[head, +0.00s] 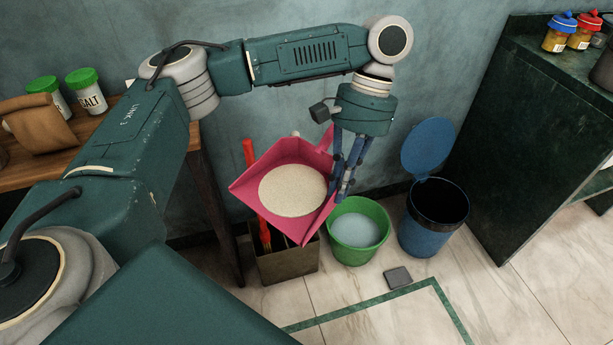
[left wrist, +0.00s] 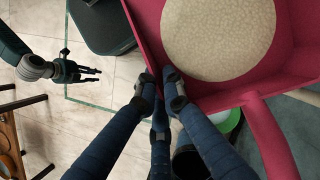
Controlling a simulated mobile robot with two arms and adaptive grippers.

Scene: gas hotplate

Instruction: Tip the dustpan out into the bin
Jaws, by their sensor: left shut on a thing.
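The pink dustpan (head: 285,160) hangs above the floor with a round layer of pale grains (head: 293,190) in it. My left gripper (head: 342,196) is shut on the dustpan's right side wall, with its fingers pointing down. In the left wrist view, the fingertips (left wrist: 162,85) meet the pan's edge beside the grains (left wrist: 220,35). The blue bin (head: 432,228) stands on the floor to the right of the dustpan, its lid (head: 428,147) raised and its mouth dark. My right gripper (left wrist: 85,72) shows small in the left wrist view, fingers apart, and empty.
A green bucket (head: 361,250) with pale blue contents stands between dustpan and bin. A brown box (head: 290,266) with red-handled things sits below the dustpan. A dark green cabinet (head: 530,130) rises right of the bin. A small grey block (head: 398,277) lies on the floor.

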